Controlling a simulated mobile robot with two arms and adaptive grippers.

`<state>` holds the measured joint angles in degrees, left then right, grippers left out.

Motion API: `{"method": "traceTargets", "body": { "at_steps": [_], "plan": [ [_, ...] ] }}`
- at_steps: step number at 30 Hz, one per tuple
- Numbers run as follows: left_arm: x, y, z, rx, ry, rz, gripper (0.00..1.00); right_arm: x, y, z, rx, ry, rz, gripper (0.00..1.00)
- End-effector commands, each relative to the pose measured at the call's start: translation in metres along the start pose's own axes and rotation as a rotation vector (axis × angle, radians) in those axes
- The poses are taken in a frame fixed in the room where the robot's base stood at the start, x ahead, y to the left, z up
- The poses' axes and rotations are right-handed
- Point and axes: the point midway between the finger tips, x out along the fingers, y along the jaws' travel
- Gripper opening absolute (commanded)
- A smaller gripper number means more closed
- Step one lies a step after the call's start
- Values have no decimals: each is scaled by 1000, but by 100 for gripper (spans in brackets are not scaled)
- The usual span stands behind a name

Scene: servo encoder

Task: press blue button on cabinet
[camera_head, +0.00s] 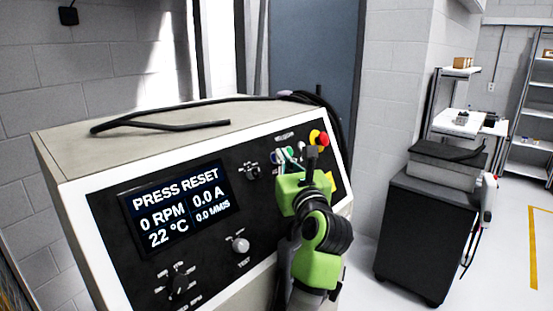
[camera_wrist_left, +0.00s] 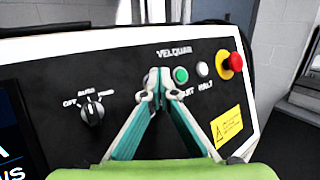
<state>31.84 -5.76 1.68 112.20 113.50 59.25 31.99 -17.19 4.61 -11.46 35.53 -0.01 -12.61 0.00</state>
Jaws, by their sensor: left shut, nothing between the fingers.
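The cabinet (camera_head: 75,190) has a sloped black control panel with a white border. In the head view a small blue button (camera_head: 275,156) shows on the panel's upper right, left of a green button (camera_head: 288,152). My left gripper (camera_head: 290,161) is shut and empty, its fingers pointing at this row of buttons. In the left wrist view the closed fingertips (camera_wrist_left: 158,78) are just left of the green button (camera_wrist_left: 181,75) and cover the spot where the blue button sits. I cannot tell whether they touch it. My right gripper is not in view.
A white button (camera_wrist_left: 202,69) and a red emergency knob (camera_wrist_left: 231,62) on a yellow base are to the right. A rotary switch (camera_wrist_left: 92,108) is to the left. The display (camera_head: 178,210) reads PRESS RESET. A black cable (camera_head: 160,122) lies on the cabinet top.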

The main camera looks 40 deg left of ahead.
Motion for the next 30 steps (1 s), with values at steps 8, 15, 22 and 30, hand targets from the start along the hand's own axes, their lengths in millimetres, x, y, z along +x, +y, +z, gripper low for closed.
{"method": "traceTargets", "body": {
  "at_steps": [8, 15, 22, 30],
  "plan": [
    [1, 1, -1, 0, 1, 0, 0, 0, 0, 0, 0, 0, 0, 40],
    [-2, -2, 2, -1, 2, -1, 0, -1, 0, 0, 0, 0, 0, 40],
    [-6, -4, 4, -1, 0, 0, 0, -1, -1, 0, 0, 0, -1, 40],
    [-10, -8, 7, -2, 0, -2, 0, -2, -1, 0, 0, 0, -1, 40]
  ]
}}
